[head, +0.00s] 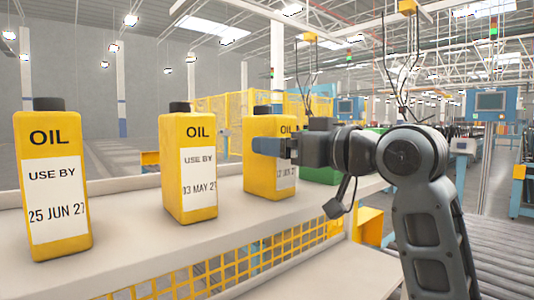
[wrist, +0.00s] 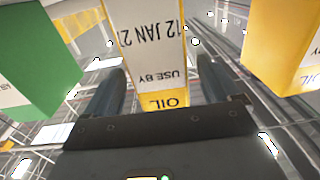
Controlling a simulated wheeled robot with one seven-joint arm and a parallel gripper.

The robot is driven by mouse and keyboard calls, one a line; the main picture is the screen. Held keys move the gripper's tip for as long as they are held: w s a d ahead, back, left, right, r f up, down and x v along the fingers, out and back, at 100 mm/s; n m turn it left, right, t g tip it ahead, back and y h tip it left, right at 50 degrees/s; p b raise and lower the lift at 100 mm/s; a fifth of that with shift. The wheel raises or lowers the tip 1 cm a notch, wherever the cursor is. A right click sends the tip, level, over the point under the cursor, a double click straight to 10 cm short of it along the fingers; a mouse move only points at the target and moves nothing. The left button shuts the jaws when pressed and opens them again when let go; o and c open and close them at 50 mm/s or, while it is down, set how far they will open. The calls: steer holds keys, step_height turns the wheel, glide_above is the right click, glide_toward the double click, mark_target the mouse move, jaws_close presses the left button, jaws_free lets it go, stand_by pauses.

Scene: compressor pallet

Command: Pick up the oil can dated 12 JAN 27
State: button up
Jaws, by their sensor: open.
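The yellow oil can (head: 257,183) with a black cap stands upright on the shelf, third from the left in the head view. Its label is partly covered by my gripper (head: 270,147). In the wrist view the picture is upside down, and this can's label (wrist: 147,48) reads 12 JAN 27. There the can stands between my two open fingers (wrist: 160,72), one on each side. In the head view one blue finger crosses in front of the can's upper part. I cannot tell whether either finger touches it.
A green can (head: 320,174) stands close on the right, partly behind my arm. Yellow mesh (head: 235,268) runs below the shelf.

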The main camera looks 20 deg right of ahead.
steer(key=x, duration=0.4)
steer(key=shift+w+r+p, duration=0.1)
steer(key=shift+w+p, duration=0.1)
steer(key=shift+p, duration=0.2)
jaws_close()
stand_by(0.5)
